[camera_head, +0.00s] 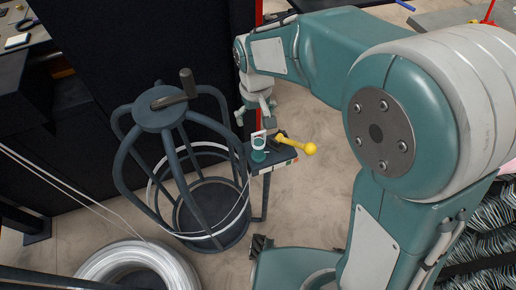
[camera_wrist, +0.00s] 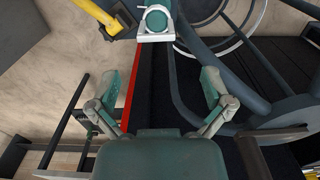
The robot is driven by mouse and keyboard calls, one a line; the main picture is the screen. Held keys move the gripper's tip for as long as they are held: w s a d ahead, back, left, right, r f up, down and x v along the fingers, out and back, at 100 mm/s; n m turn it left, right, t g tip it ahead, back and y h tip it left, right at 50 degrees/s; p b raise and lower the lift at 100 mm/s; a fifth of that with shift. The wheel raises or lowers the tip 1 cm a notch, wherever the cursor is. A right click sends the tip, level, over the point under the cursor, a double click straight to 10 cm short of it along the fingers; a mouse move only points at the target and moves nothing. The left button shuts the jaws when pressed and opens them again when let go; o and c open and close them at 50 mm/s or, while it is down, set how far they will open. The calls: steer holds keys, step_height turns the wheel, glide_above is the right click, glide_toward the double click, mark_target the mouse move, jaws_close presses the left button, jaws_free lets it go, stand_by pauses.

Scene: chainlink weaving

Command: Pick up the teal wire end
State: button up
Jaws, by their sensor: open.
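The teal wire end (camera_head: 259,155) is a small teal piece with a pale ring or clamp, on a dark bracket beside the wire reel stand. In the wrist view, the teal wire end (camera_wrist: 156,21) shows as a rounded teal piece in a silver clamp at the top edge, partly cut off. My gripper (camera_head: 255,121) is just above and behind it in the head view. In the wrist view, my gripper (camera_wrist: 160,84) has its two teal fingers wide apart with nothing between them. The teal piece lies beyond the fingertips, apart from them.
A yellow ball-ended lever (camera_head: 309,149) juts from the bracket (camera_head: 277,164) close by. The dark cage-like reel stand (camera_head: 160,118) is left of it. A white wire coil (camera_head: 138,267) lies on the floor. A dark panel (camera_head: 140,40) stands behind.

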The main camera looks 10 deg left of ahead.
mark_target(258, 141)
steer(key=f, duration=0.9)
steer(key=shift+s+d+f, duration=0.2)
steer(key=shift+d+f, duration=0.15)
steer(key=shift+f, duration=0.05)
steer(key=c, duration=1.2)
